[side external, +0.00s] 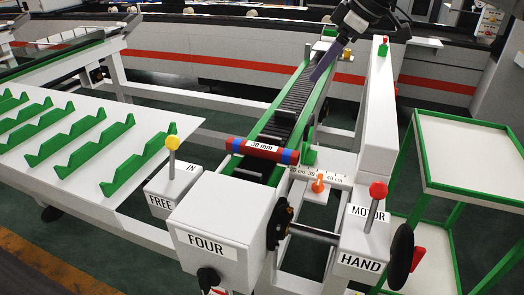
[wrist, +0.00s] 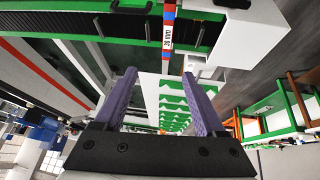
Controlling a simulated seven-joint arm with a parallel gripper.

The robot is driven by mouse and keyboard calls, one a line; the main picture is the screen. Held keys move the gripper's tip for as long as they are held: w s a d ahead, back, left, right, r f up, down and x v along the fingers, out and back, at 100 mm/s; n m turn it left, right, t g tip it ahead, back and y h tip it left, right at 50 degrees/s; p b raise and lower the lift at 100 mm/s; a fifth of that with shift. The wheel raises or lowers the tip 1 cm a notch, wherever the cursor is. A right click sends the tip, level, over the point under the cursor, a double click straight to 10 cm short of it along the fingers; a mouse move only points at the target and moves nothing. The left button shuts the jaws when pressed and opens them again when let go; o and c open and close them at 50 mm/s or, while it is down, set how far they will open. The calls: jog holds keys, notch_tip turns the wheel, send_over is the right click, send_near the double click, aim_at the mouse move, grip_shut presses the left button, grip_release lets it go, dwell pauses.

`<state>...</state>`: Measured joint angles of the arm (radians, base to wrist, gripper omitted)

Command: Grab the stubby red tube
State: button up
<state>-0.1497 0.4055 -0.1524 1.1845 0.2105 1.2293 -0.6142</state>
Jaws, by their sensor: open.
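The stubby red tube (side external: 262,149) has blue bands near its ends and a white "30 mm" label. It lies across the near end of the dark conveyor belt (side external: 297,98) between green rails. In the wrist view the tube (wrist: 168,28) shows at the top, beyond my fingertips. My gripper (side external: 318,72) is over the far part of the conveyor, apart from the tube. In the wrist view my gripper (wrist: 160,78) has two purple fingers spread wide with nothing between them.
A white table (side external: 95,160) with several green V-shaped holders stands left. Grey boxes marked "FOUR" (side external: 218,228) and "FREE" (side external: 172,186) stand near the conveyor's front. A white post (side external: 378,110) rises right of the conveyor. A green-framed cart (side external: 470,155) stands further right.

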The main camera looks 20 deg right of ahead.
jog(key=g, duration=0.1)
send_near(263, 146)
jog(key=f, duration=0.1)
jog(key=w, duration=0.1)
jog(key=f, duration=0.1)
jog(key=shift+w+a+f+n+g, duration=0.25)
jog(key=shift+a+f+n+g, duration=0.05)
jog(key=shift+a+f+g, duration=0.1)
jog(key=shift+x, duration=3)
grip_shut()
jog(key=shift+r, duration=0.1)
